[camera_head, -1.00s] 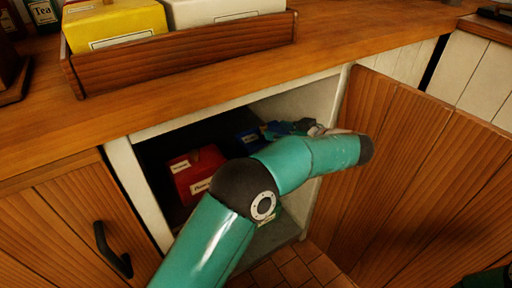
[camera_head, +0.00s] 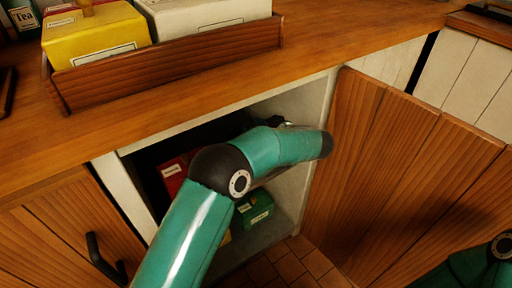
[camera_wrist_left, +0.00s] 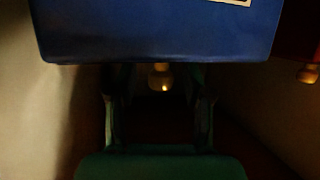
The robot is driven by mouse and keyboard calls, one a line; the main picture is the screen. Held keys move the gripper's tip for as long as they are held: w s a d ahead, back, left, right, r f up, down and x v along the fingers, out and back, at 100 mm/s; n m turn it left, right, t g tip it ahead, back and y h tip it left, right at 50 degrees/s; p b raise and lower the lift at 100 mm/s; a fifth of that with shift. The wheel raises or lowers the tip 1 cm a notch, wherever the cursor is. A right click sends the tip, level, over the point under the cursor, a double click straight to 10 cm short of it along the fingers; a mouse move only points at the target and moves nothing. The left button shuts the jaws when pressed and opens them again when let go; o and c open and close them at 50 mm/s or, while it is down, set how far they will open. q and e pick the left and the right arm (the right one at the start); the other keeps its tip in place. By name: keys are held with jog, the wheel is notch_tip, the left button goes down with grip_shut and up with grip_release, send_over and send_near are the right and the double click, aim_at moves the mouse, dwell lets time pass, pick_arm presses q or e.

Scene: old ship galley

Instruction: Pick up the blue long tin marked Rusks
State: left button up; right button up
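A blue tin (camera_wrist_left: 155,30) fills the top of the left wrist view. Part of a pale label shows on it, but its words cannot be read. A brass knob (camera_wrist_left: 160,77) shows at the tin's edge. My left gripper (camera_wrist_left: 160,100) has its two fingers apart, one on each side of the knob, with dark gaps between; I see no contact. In the head view my left arm reaches into the open cupboard and hides the blue tin and most of the gripper. My right gripper is out of view.
In the cupboard, a red tin (camera_head: 172,172) stands left of my arm and a green tin (camera_head: 255,211) sits lower. The open door (camera_head: 395,175) is on the right. Above, the counter (camera_head: 180,112) holds a wooden tray (camera_head: 170,66) with yellow and white boxes.

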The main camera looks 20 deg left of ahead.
pick_arm(q)
jog(key=shift+a, duration=0.1)
grip_shut()
jog(key=shift+r, duration=0.25)
